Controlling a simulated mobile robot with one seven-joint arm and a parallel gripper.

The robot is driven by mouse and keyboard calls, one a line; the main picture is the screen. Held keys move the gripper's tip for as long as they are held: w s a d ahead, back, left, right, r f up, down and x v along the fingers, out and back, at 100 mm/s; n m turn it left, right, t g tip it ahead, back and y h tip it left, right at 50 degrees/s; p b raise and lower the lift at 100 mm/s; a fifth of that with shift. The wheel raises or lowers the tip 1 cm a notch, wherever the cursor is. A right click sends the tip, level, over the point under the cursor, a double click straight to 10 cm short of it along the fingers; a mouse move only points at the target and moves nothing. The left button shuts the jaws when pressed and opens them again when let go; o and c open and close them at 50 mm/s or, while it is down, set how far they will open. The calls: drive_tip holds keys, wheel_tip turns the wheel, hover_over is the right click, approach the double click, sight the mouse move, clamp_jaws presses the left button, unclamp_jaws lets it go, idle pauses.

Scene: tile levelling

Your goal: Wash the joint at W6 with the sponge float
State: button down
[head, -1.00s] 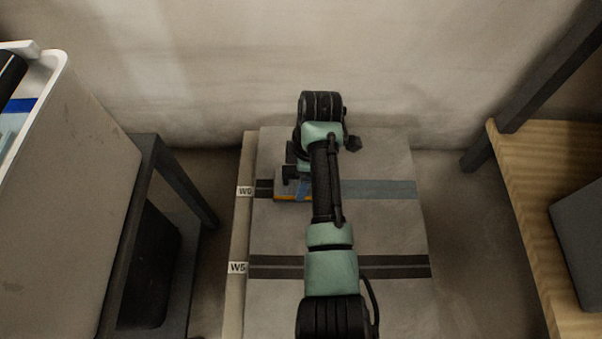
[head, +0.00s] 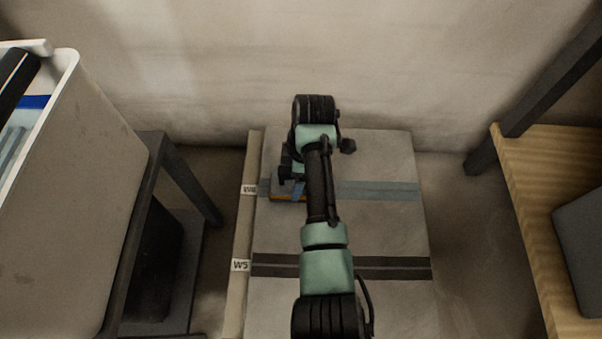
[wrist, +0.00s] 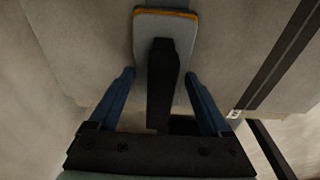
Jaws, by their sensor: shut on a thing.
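The joint at W6 (head: 385,190) is a blue-grey strip across the far end of the tiled slab, beside its white W6 label (head: 249,189). Its visible stretches left and right of my arm are both blue-grey. The sponge float (head: 284,197), a grey plate with an orange edge, lies over the left part of this joint. My gripper (wrist: 160,76) is shut on the float's black handle (wrist: 162,95), with a blue finger on each side. In the wrist view the float's plate (wrist: 180,22) shows beyond the handle. My arm hides the joint's middle.
The dark W5 joint (head: 390,267) with its W5 label (head: 240,265) crosses the slab nearer to me. A grey bin (head: 75,200) stands on a dark-legged stand at left. A wooden bench (head: 530,200) stands at right. The wall closes the far side.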

sight(272, 181)
drive_tip(key=shift+a+p, duration=0.9)
drive_tip(key=shift+a, duration=1.8)
wheel_tip(272, 181, up, 8)
drive_tip(key=p, duration=0.8)
drive_tip(key=shift+p, duration=0.3)
